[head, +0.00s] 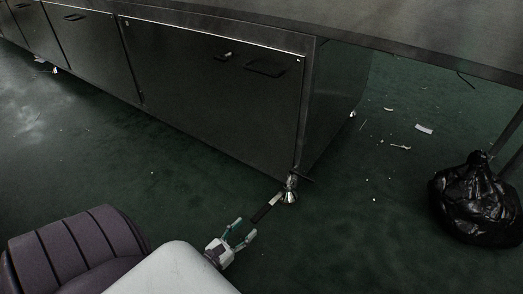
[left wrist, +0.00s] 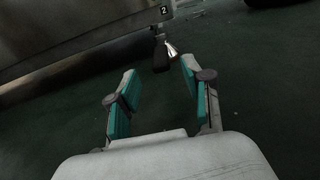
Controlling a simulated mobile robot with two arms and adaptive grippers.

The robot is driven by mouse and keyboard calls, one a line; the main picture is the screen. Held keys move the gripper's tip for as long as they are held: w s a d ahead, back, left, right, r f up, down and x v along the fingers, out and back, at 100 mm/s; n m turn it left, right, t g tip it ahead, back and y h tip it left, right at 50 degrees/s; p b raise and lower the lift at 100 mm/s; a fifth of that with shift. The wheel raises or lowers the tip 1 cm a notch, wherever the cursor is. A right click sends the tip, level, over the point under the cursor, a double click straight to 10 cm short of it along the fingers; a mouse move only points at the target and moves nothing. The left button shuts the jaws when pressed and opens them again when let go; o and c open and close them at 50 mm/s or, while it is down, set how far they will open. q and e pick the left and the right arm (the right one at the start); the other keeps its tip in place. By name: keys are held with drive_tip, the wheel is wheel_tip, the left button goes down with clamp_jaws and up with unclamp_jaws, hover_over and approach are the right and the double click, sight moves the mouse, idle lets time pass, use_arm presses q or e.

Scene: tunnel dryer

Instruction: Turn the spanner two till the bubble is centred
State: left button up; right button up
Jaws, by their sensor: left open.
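A spanner (head: 266,208) with a dark grip sits at the metal levelling foot (head: 290,192) under the near corner of the dryer. My left gripper (head: 244,228) is open and empty, just short of the spanner's free end. In the left wrist view the spanner (left wrist: 160,55) shows end-on beyond and between my open fingers (left wrist: 158,68), beside the shiny foot (left wrist: 173,50). A small label reading 2 (left wrist: 164,12) is above it. I cannot make out a bubble level in either view. My right gripper is not in view.
The dark steel dryer cabinet (head: 215,85) stands low over the green floor. A black rubbish bag (head: 475,200) lies at the right. Scraps of litter (head: 424,129) are scattered on the floor behind the corner. The floor around the spanner looks clear.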

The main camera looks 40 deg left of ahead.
use_arm(q)
drive_tip(key=b, duration=0.3)
approach(270, 204)
drive_tip(key=w, duration=0.4)
drive_tip(key=shift+w+a+f, duration=0.1)
drive_tip(key=shift+w+f, duration=0.05)
drive_tip(key=shift+w, duration=0.45)
clamp_jaws()
